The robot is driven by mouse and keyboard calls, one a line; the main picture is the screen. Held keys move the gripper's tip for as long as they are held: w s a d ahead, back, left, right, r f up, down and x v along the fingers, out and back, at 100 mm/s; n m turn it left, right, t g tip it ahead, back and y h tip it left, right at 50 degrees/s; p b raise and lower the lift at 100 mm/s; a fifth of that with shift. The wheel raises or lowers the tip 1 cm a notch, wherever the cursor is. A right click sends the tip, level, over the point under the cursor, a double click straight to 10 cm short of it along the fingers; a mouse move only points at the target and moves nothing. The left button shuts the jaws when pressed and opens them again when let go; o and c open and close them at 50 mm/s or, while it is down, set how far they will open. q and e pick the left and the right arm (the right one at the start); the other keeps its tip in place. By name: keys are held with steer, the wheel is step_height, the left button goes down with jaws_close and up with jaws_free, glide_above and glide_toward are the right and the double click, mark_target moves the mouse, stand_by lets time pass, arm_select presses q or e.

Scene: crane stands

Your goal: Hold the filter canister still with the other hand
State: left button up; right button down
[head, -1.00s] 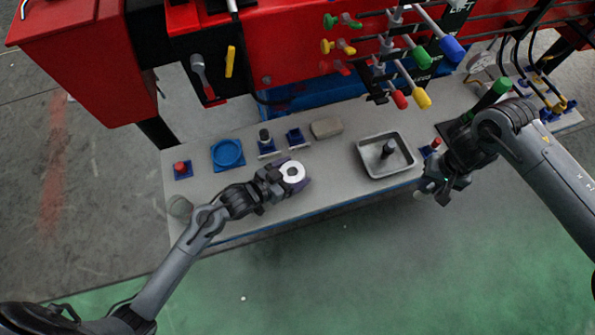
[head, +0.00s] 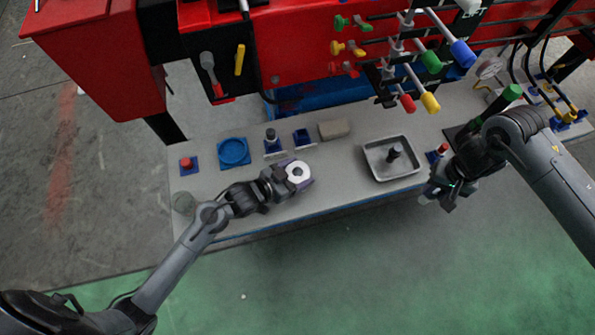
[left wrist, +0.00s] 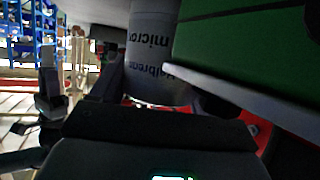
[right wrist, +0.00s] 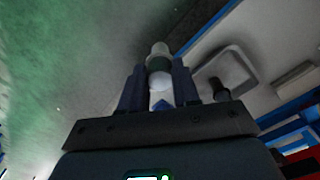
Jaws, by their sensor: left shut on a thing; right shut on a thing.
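The filter canister (head: 298,173) shows from above as a white ring with a grey centre, near the front edge of the bench. My left gripper (head: 291,174) is shut on it from the left. In the left wrist view the canister is a grey cylinder (left wrist: 152,62) with dark lettering, partly hidden by the gripper. My right gripper (head: 437,197) is just past the bench's front edge, right of the tray. It is shut on a small pale piece (right wrist: 159,72) with a dark green band. The piece sticks out beyond the fingers, apart from the canister.
A metal tray (head: 369,163) holds an upright dark peg (head: 395,153). The red machine (head: 300,45) with coloured levers borders the back.

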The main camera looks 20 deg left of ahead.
stand_by(0.4)
steer(key=s+a+r+n, duration=0.2)
steer(key=a+n, duration=0.9)
steer(key=s+a+r+n, duration=0.1)
steer(key=a+r+n, duration=0.2)
steer(key=a+n, duration=0.8)
steer(key=s+a+r+n, duration=0.2)
steer(key=a+r+n, duration=0.1)
steer(key=a+n, duration=0.8)
steer(key=shift+s+a+n, duration=0.3)
steer(key=shift+s+a, duration=0.05)
steer(key=shift+a, duration=0.85)
steer(key=shift+f, duration=2.85)
steer(key=shift+f, duration=1.1)
steer(key=shift+a+f, duration=0.1)
steer(key=shift+f, duration=0.3)
